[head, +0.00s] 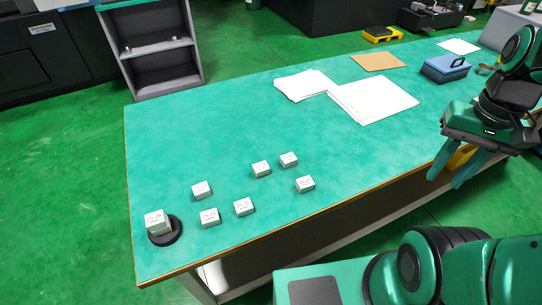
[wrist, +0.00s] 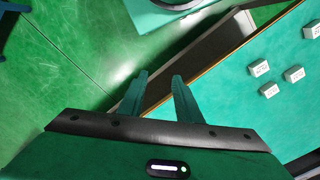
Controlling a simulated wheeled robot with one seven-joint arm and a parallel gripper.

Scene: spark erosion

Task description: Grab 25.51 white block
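Several small white blocks with printed numbers stand on the green table: one at the left (head: 201,189), two near the front (head: 209,217) (head: 243,207), and three further right (head: 261,169) (head: 288,159) (head: 305,184). Another white block (head: 156,222) sits on a black round base (head: 166,236) at the table's left corner. The numbers are too small to tell surely which is 25.51. Some blocks also show at the right of the wrist view (wrist: 259,68). My gripper (head: 445,181) is open and empty, fingers down, beside the table's front edge and well right of the blocks.
The green table (head: 190,130) has a wooden front edge. White papers (head: 372,98), a brown sheet (head: 377,61) and a blue box (head: 445,68) lie towards the back right. A grey shelf unit (head: 152,50) stands behind. The table's middle is clear.

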